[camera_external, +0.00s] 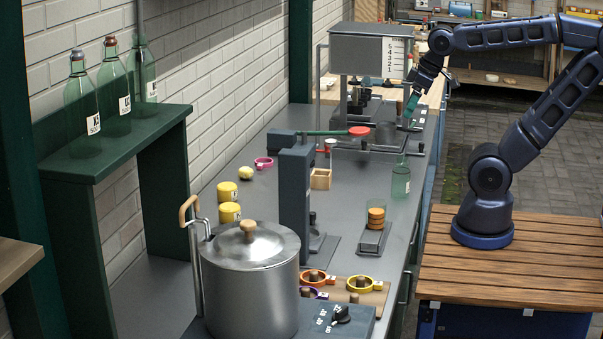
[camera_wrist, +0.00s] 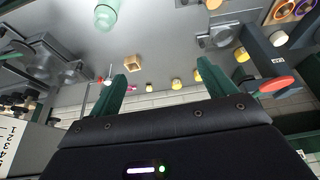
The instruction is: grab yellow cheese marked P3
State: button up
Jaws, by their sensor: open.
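Two yellow cheese cylinders, (camera_external: 227,191) and (camera_external: 229,212), stand by the brick wall in the external view, with small white labels I cannot read. A smaller, paler rounded piece (camera_external: 246,173) lies behind them. In the wrist view several yellow pieces stand in a row along the wall, among them one (camera_wrist: 176,83), another (camera_wrist: 197,75) and one further right (camera_wrist: 241,55). I cannot tell which is marked P3. My gripper (camera_external: 408,108) is raised over the far right of the counter. Its green fingers (camera_wrist: 166,85) are apart and empty, well away from the cheeses.
A dark press with a red-ended lever (camera_external: 359,131) stands right of the cheeses; a steel pot (camera_external: 250,272) is in front. A wooden box (camera_external: 320,179), a green glass (camera_external: 400,182) and stacked orange discs (camera_external: 376,217) occupy the counter.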

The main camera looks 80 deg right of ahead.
jog(key=w+r+n+g, duration=0.1)
jog(key=w+r+n, duration=0.2)
jog(key=w+n, duration=0.8)
jog(key=n+g+h, duration=0.1)
jog(key=n+g, duration=0.1)
jog(key=n, duration=1.3)
send_over(231, 185)
notch_tip(231, 185, down, 22)
jog(key=shift+s+a+f, duration=0.15)
jog(key=shift+a+f, duration=0.3)
jog(key=shift+f, duration=0.05)
jog(key=f, duration=0.3)
jog(key=d+f, duration=0.1)
jog(key=f, duration=0.6)
jog(key=shift+w+d+f, duration=0.15)
jog(key=shift+w, duration=0.1)
jog(key=c, duration=1.2)
jog(key=shift+o, duration=0.2)
